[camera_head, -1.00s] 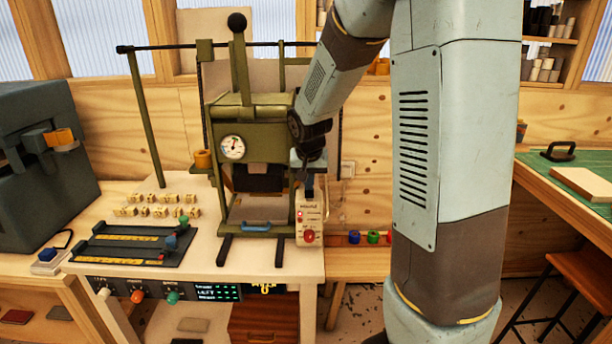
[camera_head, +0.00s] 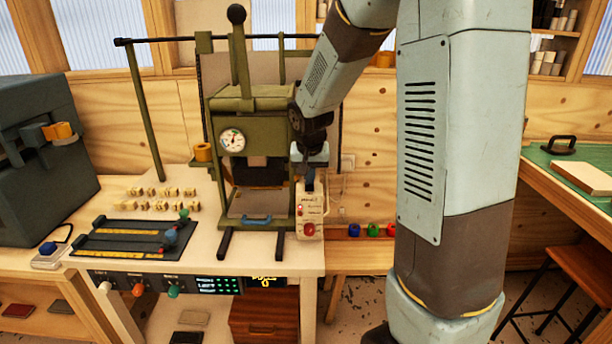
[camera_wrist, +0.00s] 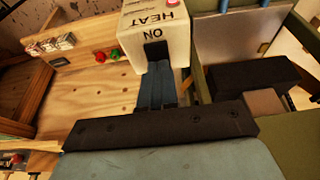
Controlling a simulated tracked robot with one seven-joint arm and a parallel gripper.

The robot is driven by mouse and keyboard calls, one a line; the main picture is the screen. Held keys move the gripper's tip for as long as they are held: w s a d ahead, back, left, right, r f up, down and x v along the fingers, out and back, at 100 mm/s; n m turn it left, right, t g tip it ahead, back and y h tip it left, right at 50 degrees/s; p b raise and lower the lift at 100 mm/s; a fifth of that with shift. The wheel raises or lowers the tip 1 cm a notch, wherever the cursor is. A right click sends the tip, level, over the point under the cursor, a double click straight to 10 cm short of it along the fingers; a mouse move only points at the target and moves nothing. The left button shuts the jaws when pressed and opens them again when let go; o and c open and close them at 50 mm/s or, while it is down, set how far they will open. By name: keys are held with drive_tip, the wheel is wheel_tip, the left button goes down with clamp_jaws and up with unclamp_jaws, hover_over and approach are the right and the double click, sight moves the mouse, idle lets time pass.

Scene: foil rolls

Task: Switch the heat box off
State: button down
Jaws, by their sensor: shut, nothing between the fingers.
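The heat box (camera_head: 310,211) is a cream box with a red knob on its front, at the front right of the green press. In the wrist view the heat box (camera_wrist: 173,14) is at the top, with "HEAT" and "ON" upside down and a dark slot below "ON". My gripper (camera_head: 309,185) is at the top of the box, pointing down. In the wrist view my gripper (camera_wrist: 157,68) is shut and empty, with its blue-grey fingertips at the dark slot. I cannot tell whether they touch the switch, which they hide.
The green press (camera_head: 253,135) with a gauge stands just left of the box. A black rail tray (camera_head: 135,238) and several small lettered blocks (camera_head: 150,192) lie further left on the bench. Coloured spools (camera_head: 372,230) sit to the right, behind.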

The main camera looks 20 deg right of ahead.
drive_tip(key=shift+s+a, duration=0.2)
drive_tip(key=shift+s, duration=0.3)
drive_tip(key=shift+r, duration=0.35)
drive_tip(key=v, duration=1.3)
drive_tip(key=shift+w, duration=0.15)
drive_tip(key=shift+w+r, duration=0.1)
